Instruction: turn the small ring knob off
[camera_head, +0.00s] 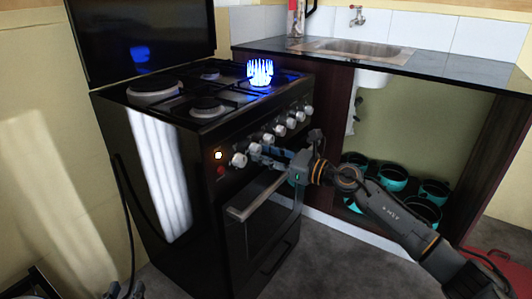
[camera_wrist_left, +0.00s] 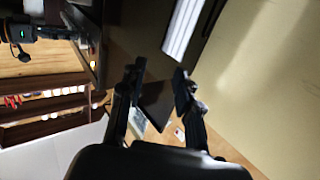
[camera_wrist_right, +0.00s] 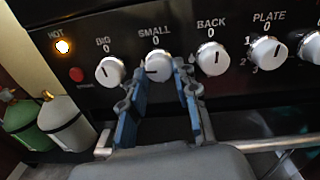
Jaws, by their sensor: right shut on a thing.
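The small ring knob (camera_wrist_right: 158,66) is white and round, under the label SMALL on the black stove front. Its dark mark points left, away from the 0 above it. In the head view the knob (camera_head: 255,148) is second from the left in the row. My right gripper (camera_wrist_right: 160,80) has its blue fingers on either side of this knob and is shut on it. In the head view the right gripper (camera_head: 266,156) reaches the panel from the right. My left gripper (camera_wrist_left: 159,82) is open and empty, low beside the stove.
A blue flame (camera_head: 260,73) burns on one stove burner. The big ring knob (camera_wrist_right: 109,71) and the back ring knob (camera_wrist_right: 212,58) sit close on either side. An orange HOT lamp (camera_wrist_right: 63,46) glows. The oven handle (camera_head: 258,196) runs below the knobs. Teal pots (camera_head: 393,177) stand under the counter.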

